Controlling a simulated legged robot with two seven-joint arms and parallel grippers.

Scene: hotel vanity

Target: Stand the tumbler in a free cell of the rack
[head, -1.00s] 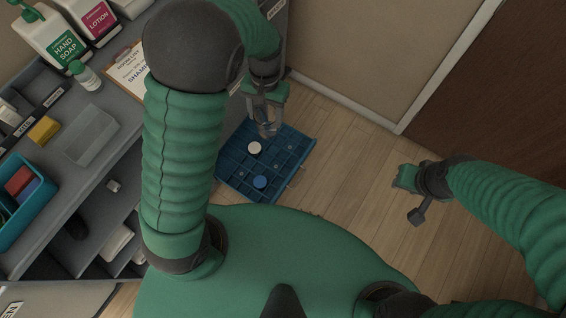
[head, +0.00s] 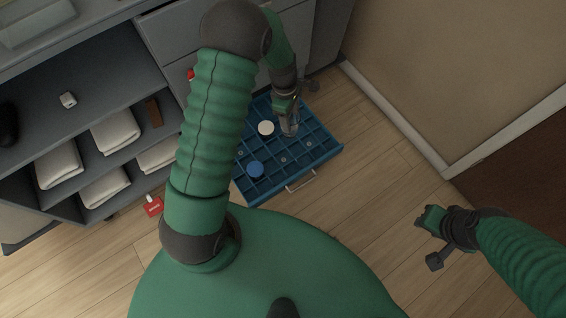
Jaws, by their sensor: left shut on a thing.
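The blue rack (head: 318,160) with square cells sits low, near the floor, in front of the grey cabinet. A white round-topped thing (head: 266,128) and a blue round-topped thing (head: 256,169) stand in two of its cells. My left gripper (head: 287,112) is shut on the clear tumbler (head: 290,127), which is over the rack's far part. The tumbler looks roughly upright; I cannot tell whether its base is inside a cell. Several cells in the front and right look empty. My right gripper (head: 428,235) is away to the right above the floor; its jaws are unclear.
The grey cabinet on the left has shelves with folded white towels (head: 115,131). A red tag (head: 153,207) lies near the cabinet's foot. The rack has a light handle (head: 300,181) in front. Wooden floor (head: 375,185) is clear between the rack and my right arm.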

